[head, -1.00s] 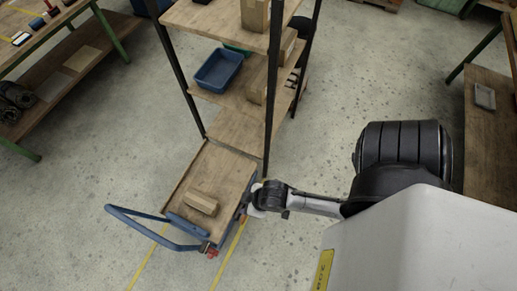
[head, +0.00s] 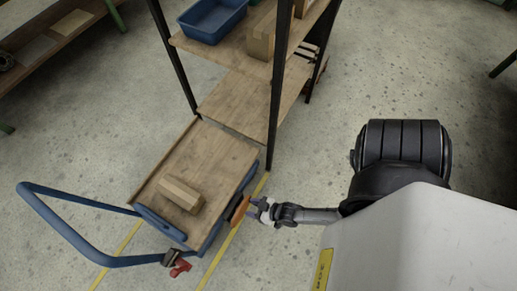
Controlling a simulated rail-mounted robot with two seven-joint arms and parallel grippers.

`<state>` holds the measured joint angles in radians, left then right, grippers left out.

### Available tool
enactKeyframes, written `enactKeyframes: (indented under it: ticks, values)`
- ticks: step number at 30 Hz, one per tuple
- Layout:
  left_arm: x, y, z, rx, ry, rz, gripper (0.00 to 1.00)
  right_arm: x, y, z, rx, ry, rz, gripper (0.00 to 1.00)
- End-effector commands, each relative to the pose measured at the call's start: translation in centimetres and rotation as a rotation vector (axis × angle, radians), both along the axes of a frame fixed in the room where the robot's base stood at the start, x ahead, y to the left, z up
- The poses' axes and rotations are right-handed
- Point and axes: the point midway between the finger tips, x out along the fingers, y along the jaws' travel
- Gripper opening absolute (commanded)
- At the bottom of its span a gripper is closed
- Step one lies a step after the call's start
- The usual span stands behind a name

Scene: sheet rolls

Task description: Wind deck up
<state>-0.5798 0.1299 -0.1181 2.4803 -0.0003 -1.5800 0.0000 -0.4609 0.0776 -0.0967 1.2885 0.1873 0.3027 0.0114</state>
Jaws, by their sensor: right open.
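The trolley's wooden deck (head: 215,160) has a blue frame and stands at the foot of the shelf rack. A blue push handle (head: 75,203) loops out to its left. An orange part (head: 239,209) shows at the deck's right side; its shape is too small to be sure of. My right gripper (head: 254,209) is open beside this orange part, its fingertips close to it. I cannot tell whether they touch. A red part (head: 180,267) sits low at the handle end. My left gripper is out of view.
A cardboard box (head: 181,193) lies on the deck. The shelf rack (head: 240,105) stands right behind the trolley, with a blue bin (head: 212,20) and cartons on its shelf. A workbench (head: 45,45) is at upper left.

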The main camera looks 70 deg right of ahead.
Motion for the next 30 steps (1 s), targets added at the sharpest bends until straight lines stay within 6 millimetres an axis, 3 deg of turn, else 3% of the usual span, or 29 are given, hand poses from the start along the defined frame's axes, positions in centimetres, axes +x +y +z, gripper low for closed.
enactKeyframes:
  ticks: [1, 3, 9, 15, 21, 30]
  values:
    - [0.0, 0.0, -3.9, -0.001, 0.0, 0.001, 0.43, -0.8, -0.3, -4.6, 0.0, -0.023, -0.016, 0.48]
    - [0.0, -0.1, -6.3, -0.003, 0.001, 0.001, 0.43, -1.8, -0.8, -7.6, -0.001, -0.067, -0.039, 0.48]
    - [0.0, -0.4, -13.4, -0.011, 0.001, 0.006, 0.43, -5.0, -2.3, -15.8, -0.017, -0.19, -0.102, 0.48]
    - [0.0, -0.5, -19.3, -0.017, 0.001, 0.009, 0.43, -8.6, -3.6, -22.0, -0.045, -0.301, -0.155, 0.48]
    - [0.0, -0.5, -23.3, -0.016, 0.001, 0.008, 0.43, -11.3, -4.4, -25.6, -0.073, -0.385, -0.191, 0.48]
    - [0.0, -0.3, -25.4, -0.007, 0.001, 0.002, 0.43, -12.9, -5.0, -27.1, -0.094, -0.442, -0.211, 0.48]
